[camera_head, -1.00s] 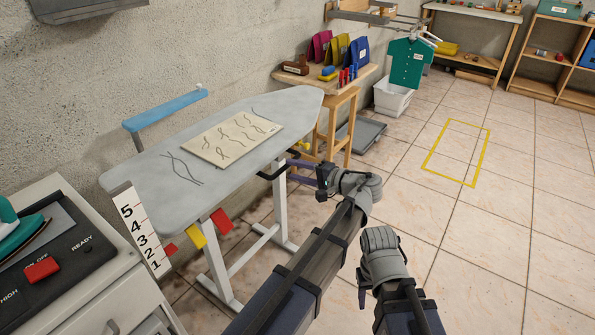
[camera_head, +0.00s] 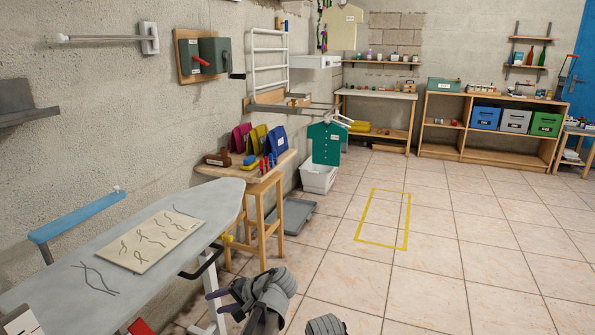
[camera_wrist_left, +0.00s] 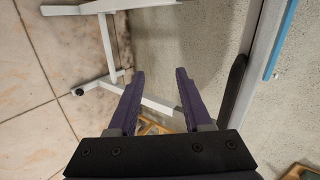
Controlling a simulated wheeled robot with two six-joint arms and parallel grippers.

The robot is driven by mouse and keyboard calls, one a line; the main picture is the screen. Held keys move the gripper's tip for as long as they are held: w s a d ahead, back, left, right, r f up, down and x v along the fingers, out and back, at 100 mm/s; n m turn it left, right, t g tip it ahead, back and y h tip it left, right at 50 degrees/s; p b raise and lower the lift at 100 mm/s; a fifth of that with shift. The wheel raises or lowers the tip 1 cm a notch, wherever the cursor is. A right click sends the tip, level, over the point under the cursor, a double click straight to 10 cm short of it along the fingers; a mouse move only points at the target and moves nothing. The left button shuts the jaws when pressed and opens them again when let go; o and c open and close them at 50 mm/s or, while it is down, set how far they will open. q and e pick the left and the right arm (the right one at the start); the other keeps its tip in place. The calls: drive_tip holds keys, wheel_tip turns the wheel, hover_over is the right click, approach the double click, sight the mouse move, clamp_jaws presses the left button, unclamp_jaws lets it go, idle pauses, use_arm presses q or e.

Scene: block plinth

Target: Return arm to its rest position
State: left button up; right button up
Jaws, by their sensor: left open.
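My left gripper (camera_head: 218,301) is at the bottom of the head view, beside the right edge of the ironing board (camera_head: 60,286) and over the floor. Its purple fingers are partly hidden by my grey wrist. In the left wrist view the left gripper (camera_wrist_left: 160,92) is open, with nothing between its two fingers. That view also shows the board's white legs (camera_wrist_left: 108,45) beyond the fingers. A grey joint of my own shows at the bottom edge of the head view. My right gripper is out of view.
A printed sheet (camera_head: 150,240) lies on the board. A wooden stand (camera_head: 262,222) with coloured pouches is beyond it. A white bin (camera_head: 318,178) and a grey tray (camera_head: 292,215) are on the floor. Tiled floor with a yellow outline (camera_head: 407,222) is clear at right.

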use_arm(q)
drive_tip(key=s+d+f+n+g+h, duration=0.1)
drive_tip(key=s+f+g+h, duration=0.1)
drive_tip(key=s+f+h, duration=0.45)
drive_tip(key=s+d+f+m+g+h, duration=0.1)
drive_tip(key=s+d+f+m+h, duration=0.15)
drive_tip(key=s+d, duration=1.15)
wheel_tip(320, 180, up, 29)
drive_tip(key=w+d+p, duration=0.2)
drive_tip(key=p, duration=2.7)
drive_tip(key=shift+d+n, duration=0.1)
drive_tip(key=shift+n, duration=0.15)
